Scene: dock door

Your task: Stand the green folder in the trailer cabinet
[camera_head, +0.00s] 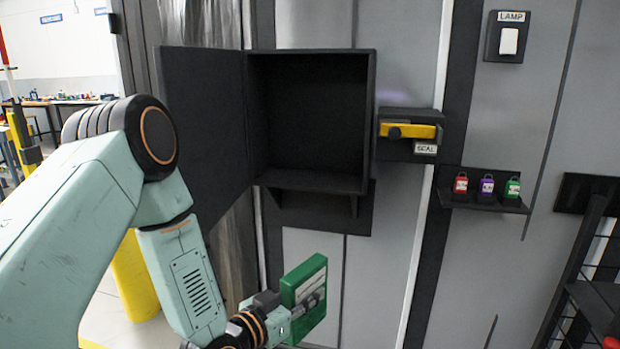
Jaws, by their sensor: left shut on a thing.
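The green folder (313,318) is in my left gripper (308,301), which is shut on it. It is held upright, below and in front of the cabinet and apart from it. The trailer cabinet (368,120) is a black box on the grey wall, with its door (203,120) swung open to the left. The inside looks dark and empty. My right gripper is not in view.
Right of the cabinet is a yellow latch (412,131) with a SEAL label. A small shelf (485,203) holds red, purple and green padlocks. A lamp switch (508,41) is higher up. A dark rack (590,270) stands at the right edge. A yellow post (133,275) stands at the left.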

